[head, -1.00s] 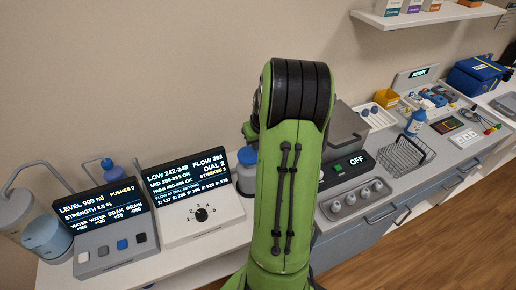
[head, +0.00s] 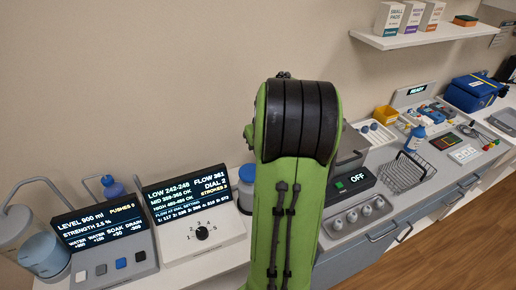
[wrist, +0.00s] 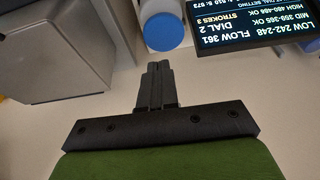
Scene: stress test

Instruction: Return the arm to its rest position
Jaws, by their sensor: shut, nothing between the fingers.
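My green arm (head: 285,190) stands upright in the middle of the head view, with its black ringed joint (head: 301,118) at the top. It hides part of the bench behind it. My gripper (wrist: 156,88) shows in the wrist view, its dark fingers together and empty. Bare pale surface lies around the fingertips, and the gripper is not visible in the head view.
A dial panel (head: 217,236) and a level panel (head: 101,275) stand left of my arm. A blue-capped bottle (wrist: 163,31) is beyond the fingers. A grey box (wrist: 65,45) stands at upper left there. A wire rack (head: 404,173) and blue case (head: 474,93) are right.

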